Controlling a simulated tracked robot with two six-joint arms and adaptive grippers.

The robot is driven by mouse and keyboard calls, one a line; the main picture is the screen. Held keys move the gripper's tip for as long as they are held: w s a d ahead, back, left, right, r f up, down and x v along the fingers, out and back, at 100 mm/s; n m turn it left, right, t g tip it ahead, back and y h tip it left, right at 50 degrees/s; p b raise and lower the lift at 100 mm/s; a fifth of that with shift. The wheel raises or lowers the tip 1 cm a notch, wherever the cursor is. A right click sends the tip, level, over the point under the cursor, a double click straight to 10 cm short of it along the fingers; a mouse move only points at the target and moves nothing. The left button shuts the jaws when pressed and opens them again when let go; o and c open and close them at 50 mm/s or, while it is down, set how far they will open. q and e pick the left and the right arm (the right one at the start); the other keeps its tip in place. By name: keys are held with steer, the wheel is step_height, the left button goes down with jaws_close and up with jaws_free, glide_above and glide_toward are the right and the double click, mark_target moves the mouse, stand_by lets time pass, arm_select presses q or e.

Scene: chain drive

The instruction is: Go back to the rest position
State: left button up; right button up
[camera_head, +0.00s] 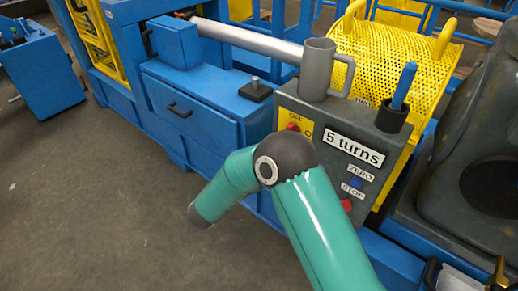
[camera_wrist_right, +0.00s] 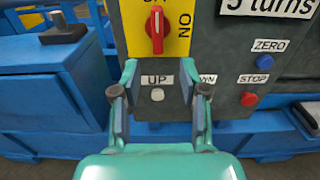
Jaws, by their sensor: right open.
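My right gripper (camera_wrist_right: 158,92) is open and empty in the right wrist view. Its two fingers stand apart in front of the grey control box (camera_wrist_right: 215,50), one on each side of a white button (camera_wrist_right: 157,95) under the UP label. I cannot tell whether the fingers touch the box. In the head view my teal arm (camera_head: 318,225) bends in front of the same control box (camera_head: 388,150), and the fingers do not show there. My left gripper is in neither view.
The box carries a red switch (camera_wrist_right: 156,30), a blue ZERO button (camera_wrist_right: 249,99) and a red STOP button (camera_head: 347,204). A mug (camera_head: 316,70) and a blue-handled tool (camera_head: 403,85) in a holder stand on top. Blue machinery (camera_head: 200,100) lies behind. Floor at lower left is clear.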

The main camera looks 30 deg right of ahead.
steer(key=s+f+m+g+y, duration=0.1)
steer(key=s+f+g+y, duration=0.25)
steer(key=s+f, duration=0.4)
steer(key=s+f+m+g+y, duration=0.25)
steer(key=s+f+g, duration=0.2)
steer(key=f, duration=0.65)
steer(key=s+a+f+m+g+y, duration=0.3)
steer(key=s+a+f+y, duration=0.3)
steer(key=s, duration=0.4)
steer(key=s+a+f+m+t+y, duration=0.1)
steer(key=s+a+f+m+y, duration=0.1)
steer(key=a+m+y, duration=0.4)
steer(key=s+a+f+m+t+y, duration=0.1)
steer(key=s+a+f+m+y, duration=0.15)
steer(key=a+m, duration=0.35)
step_height(320, 180, up, 18)
steer(key=w+d+m+t+p, duration=0.2)
steer(key=m+p, duration=0.4)
steer(key=p, duration=1.3)
steer(key=shift+w+d+r+t, duration=0.15)
steer(key=shift+w+r+t, duration=0.1)
steer(key=shift+w+t, duration=0.15)
